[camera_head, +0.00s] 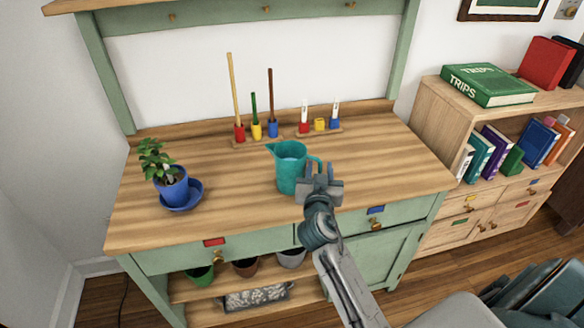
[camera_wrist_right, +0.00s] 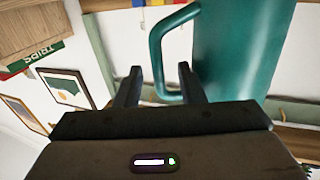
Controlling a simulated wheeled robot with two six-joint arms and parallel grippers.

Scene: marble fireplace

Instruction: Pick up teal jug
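The teal jug (camera_head: 290,172) stands upright on the wooden worktop, its spout to the left and its handle to the right. My right gripper (camera_head: 320,176) is at the handle side of the jug, overlapping the lower handle in the head view. In the right wrist view the jug body (camera_wrist_right: 240,50) fills the upper right, and its handle (camera_wrist_right: 157,62) shows between the two fingertips of my right gripper (camera_wrist_right: 160,80). The fingers are apart, with gaps beside the handle, so they are not closed on it. My left gripper is not in view.
A blue potted plant (camera_head: 172,185) on a saucer stands at the left of the worktop (camera_head: 235,200). Racks with coloured-handled tools (camera_head: 257,130) and small items (camera_head: 320,125) stand at the back. A bookshelf (camera_head: 450,110) is to the right. The worktop around the jug is clear.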

